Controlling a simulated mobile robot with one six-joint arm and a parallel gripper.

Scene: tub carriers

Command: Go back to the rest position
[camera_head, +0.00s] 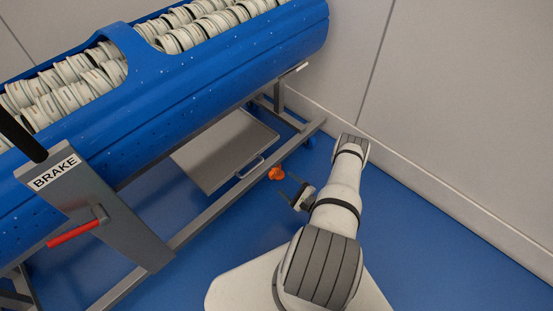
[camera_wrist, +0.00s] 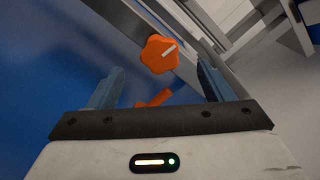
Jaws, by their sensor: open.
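My gripper (camera_head: 291,190) is low over the blue floor, to the right of the blue tub carrier's steel frame. Its two fingers are apart with nothing between them; the wrist view shows them (camera_wrist: 160,88) spread on either side. An orange knob (camera_head: 276,173) with a white line on top is just beyond the fingertips, near the frame. In the wrist view the orange knob (camera_wrist: 160,54) lies ahead of the gap between the fingers and apart from them. A second orange piece (camera_wrist: 154,98) shows below it, partly hidden by my gripper.
The blue tub (camera_head: 200,80) holds many pale rings. Below it are a grey tray (camera_head: 225,148) with a handle and steel rails (camera_head: 215,212). A BRAKE plate (camera_head: 100,200) with a red lever (camera_head: 75,232) stands at left. The wall (camera_head: 460,110) is at right; blue floor (camera_head: 440,260) is clear.

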